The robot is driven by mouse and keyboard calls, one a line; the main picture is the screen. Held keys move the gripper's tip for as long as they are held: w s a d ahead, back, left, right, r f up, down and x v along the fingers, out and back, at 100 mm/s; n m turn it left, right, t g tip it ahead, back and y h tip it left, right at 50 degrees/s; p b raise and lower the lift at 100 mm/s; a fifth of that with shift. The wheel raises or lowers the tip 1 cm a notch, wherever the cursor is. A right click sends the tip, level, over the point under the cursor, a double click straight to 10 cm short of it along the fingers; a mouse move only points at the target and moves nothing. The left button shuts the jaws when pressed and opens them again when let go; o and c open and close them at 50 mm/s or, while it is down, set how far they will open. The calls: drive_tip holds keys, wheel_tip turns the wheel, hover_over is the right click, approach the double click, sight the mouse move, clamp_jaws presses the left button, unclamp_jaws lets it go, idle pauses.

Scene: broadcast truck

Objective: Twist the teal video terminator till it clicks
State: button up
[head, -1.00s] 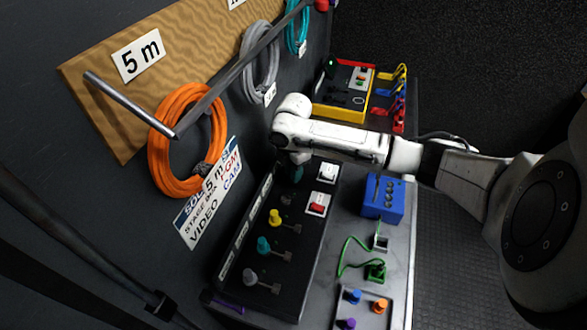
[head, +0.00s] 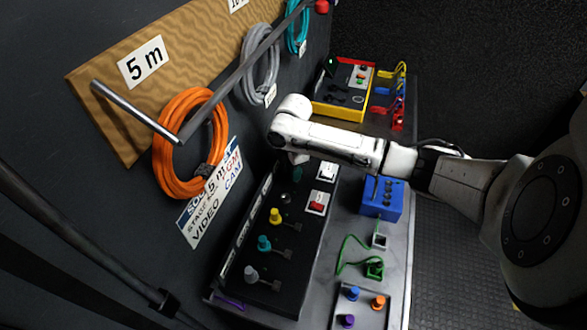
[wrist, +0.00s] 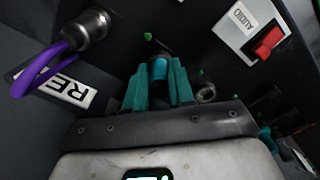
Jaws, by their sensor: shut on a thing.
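The teal video terminator (wrist: 158,70) is a short teal cylinder between the fingers of my gripper (wrist: 158,86) in the wrist view. My gripper is shut on it, and the teal-green fingers flank it on both sides. Its far end meets a dark round fitting on the black panel; I cannot tell how it is seated or turned. In the head view my gripper (head: 297,173) is low over the far end of the panel (head: 300,258), and my arm hides much of that spot.
A purple cable's metal plug (wrist: 88,28) is left of my gripper; a red AUDIO switch (wrist: 268,43) is right. Yellow (head: 275,215), teal (head: 264,243) and grey (head: 251,273) knobs stand along the panel. A blue box (head: 382,197) is to the right.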

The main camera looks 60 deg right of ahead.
drive_tip(key=shift+m+p, duration=1.05)
drive_tip(key=shift+m, duration=0.55)
drive_tip(key=o, duration=1)
drive_tip(key=shift+m, duration=0.3)
wheel_tip(320, 180, up, 11)
drive_tip(key=shift+f+b, duration=0.1)
drive_tip(key=shift+b, duration=0.55)
